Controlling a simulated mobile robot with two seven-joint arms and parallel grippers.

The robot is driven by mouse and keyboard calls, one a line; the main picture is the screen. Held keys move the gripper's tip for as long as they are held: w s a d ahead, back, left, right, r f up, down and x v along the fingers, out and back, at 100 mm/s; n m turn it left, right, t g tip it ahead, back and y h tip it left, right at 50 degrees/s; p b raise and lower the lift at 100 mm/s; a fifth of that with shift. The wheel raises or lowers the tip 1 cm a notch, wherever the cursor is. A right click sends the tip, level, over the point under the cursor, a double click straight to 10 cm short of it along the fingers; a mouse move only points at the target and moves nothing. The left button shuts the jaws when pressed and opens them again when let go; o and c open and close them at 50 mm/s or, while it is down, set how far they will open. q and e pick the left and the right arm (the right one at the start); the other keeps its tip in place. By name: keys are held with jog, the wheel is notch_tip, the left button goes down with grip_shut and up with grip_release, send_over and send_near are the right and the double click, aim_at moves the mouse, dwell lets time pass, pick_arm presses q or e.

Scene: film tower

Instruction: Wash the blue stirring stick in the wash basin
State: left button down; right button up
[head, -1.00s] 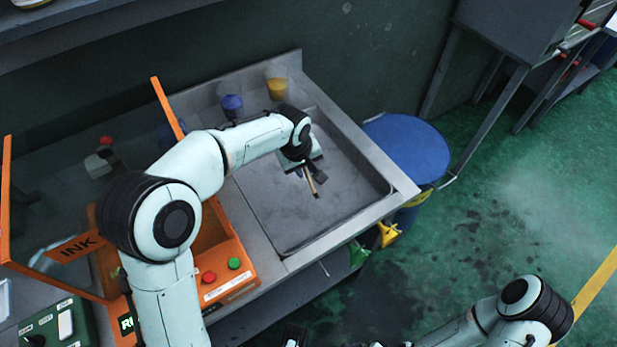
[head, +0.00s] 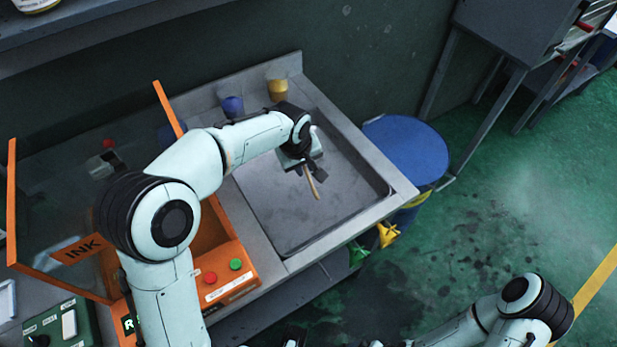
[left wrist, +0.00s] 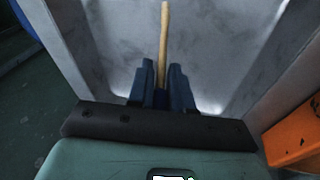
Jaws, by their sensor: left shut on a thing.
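The wash basin (head: 290,222) is a grey square sink in the middle of the head view. My left gripper (head: 306,168) is over the basin, shut on the stirring stick (head: 312,184). The stick is thin and points down and away from the fingers, tilted. Its visible length looks bare tan, with no blue showing. In the left wrist view the stick (left wrist: 164,40) stands out between the two dark fingers (left wrist: 162,85), with the basin's grey walls around it. The held end is hidden. I cannot tell whether the tip touches the basin floor. My right gripper is not clearly visible.
A blue cup (head: 232,106) and a yellow cup (head: 277,90) stand on the basin's back ledge. An orange ink station (head: 232,287) with red and green buttons adjoins the basin's left. A blue-topped drum (head: 408,147) stands right of it. Open floor lies further right.

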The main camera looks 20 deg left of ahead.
pick_arm(q)
jog(key=shift+r+p, duration=1.5)
jog(key=shift+r, duration=1.05)
jog(key=shift+r+p, duration=1.45)
jog(key=shift+r, duration=1.2)
pick_arm(e)
jog(key=w+r, duration=0.4)
jog(key=r, duration=0.3)
jog(key=shift+r, duration=0.15)
jog(key=shift+r, duration=0.1)
pick_arm(q)
notch_tip(320, 180, up, 4)
jog(key=shift+w+f+p, duration=0.1)
jog(key=shift+p, duration=0.8)
pick_arm(e)
jog(key=shift+w+r+t, duration=0.4)
jog(key=shift+w+r, duration=0.8)
jog(key=shift+s, duration=0.2)
